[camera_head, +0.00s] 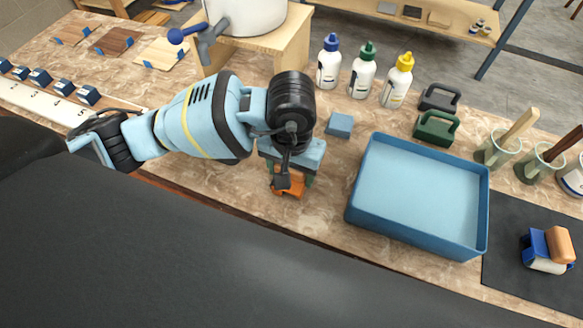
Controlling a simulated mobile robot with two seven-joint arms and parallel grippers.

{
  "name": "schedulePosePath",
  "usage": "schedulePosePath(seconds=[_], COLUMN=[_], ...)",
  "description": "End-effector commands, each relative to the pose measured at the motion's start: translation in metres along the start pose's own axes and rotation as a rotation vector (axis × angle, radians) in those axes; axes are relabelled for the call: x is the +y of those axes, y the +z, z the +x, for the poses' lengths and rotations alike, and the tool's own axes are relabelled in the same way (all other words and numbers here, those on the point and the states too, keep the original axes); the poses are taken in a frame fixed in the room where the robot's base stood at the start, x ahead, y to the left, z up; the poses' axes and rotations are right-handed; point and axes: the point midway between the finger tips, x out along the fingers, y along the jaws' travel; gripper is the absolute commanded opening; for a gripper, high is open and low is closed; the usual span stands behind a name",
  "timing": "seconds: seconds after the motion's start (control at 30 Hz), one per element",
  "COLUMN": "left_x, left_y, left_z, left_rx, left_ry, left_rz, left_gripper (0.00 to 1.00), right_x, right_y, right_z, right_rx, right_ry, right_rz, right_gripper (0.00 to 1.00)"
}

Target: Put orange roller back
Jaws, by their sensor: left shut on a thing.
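My left gripper (290,180) reaches down over the worktop, left of the blue tray. It is shut on an orange object (290,189), which seems to be the orange roller. The gripper hides most of it, and I cannot tell whether it touches the worktop. A black handled tool (439,98) and a green handled tool (436,129) stand behind the tray. My right gripper is not in view.
The empty blue tray (482,205) stands right of my gripper. A small blue block (340,125), several bottles (362,72) and cups with wooden handles (498,148) stand behind. A dark mat (515,285) holds an orange, blue and white object (549,250).

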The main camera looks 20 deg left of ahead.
Motion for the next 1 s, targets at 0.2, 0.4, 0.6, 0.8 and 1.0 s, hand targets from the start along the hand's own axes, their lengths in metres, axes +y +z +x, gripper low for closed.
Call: schedulePosePath(seconds=[0.2, 0.4, 0.6, 0.8, 1.0], left_x=[0.002, 0.002, 0.001, 0.001, 0.001], left_y=[0.003, 0.003, 0.002, 0.002, 0.0], left_z=[0.011, 0.01, 0.008, -0.003, -0.035], left_rx=[-0.011, -0.011, -0.008, -0.004, -0.001], left_ry=[0.002, 0.002, 0.001, 0.001, 0.002], left_rz=[0.002, 0.002, 0.001, -0.001, 0.001], left_gripper=[0.28, 0.84, 0.84, 0.84, 0.84], right_x=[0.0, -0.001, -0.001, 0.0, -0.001], right_y=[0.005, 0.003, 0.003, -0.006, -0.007], right_z=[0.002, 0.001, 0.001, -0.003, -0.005], right_rx=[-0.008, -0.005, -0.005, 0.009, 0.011], right_ry=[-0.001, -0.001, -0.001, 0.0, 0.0], right_rz=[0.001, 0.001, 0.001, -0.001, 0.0], right_gripper=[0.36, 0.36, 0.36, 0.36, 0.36])
